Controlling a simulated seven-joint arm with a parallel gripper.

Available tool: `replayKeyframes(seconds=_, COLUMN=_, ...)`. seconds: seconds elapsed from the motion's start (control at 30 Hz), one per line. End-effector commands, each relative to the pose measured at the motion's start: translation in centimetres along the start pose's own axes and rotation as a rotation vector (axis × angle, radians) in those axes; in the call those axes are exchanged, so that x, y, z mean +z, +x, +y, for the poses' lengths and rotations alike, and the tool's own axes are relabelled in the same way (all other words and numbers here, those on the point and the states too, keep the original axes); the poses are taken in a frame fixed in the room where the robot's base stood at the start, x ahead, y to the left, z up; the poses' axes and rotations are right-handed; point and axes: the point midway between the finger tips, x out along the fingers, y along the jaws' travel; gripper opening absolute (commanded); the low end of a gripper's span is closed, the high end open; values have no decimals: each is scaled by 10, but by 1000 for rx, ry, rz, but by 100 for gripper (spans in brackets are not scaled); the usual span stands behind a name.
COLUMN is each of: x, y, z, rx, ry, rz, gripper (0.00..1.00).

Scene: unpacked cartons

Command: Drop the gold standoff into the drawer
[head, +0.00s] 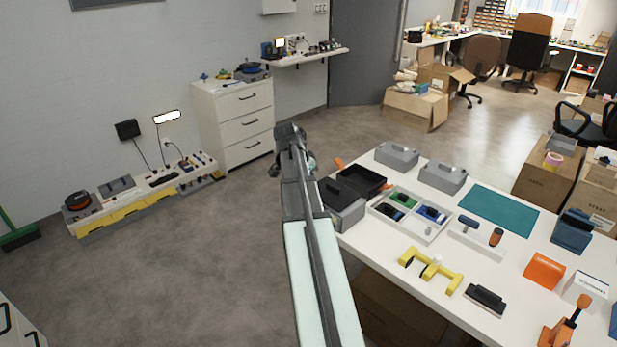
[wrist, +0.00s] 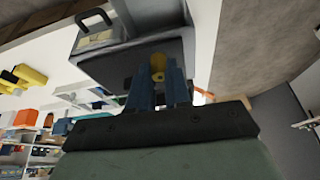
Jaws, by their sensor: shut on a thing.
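My gripper (wrist: 157,84) shows in the wrist view with its two blue-grey fingers shut on the gold standoff (wrist: 157,63). The standoff sticks out past the fingertips, in front of a grey box with a dark side (wrist: 113,68). I cannot tell whether it touches the box. In the head view my arm hides the fingers and the standoff. A white chest of drawers (head: 207,125) stands by the wall, its drawers looking shut. On the table's near left corner is a grey box (head: 342,206) beside a black open tray (head: 371,178). I cannot tell which one is the task's drawer.
The white table (head: 395,257) holds a divided white tray (head: 398,223), grey carriers (head: 442,176), a yellow handled part (head: 430,269) and a green mat (head: 500,211). A low shelf (head: 150,198) lies along the wall. The floor between is clear.

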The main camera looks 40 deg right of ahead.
Motion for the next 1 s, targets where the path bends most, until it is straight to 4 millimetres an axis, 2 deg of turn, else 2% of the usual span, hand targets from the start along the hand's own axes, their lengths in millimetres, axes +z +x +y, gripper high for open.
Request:
replayKeyframes(seconds=0.1, x=0, y=0, z=0, rx=0, ry=0, rz=0, gripper=0)
replayKeyframes(seconds=0.13, x=0, y=0, z=0, rx=0, ry=0, rz=0, gripper=20)
replayKeyframes(seconds=0.43, x=0, y=0, z=0, rx=0, ry=0, rz=0, gripper=48)
replayKeyframes(seconds=0.77, x=0, y=-4, z=0, rx=0, ry=0, rz=0, gripper=48)
replayKeyframes(seconds=1.0, x=0, y=-32, z=0, rx=-2, ry=0, rz=1, gripper=48)
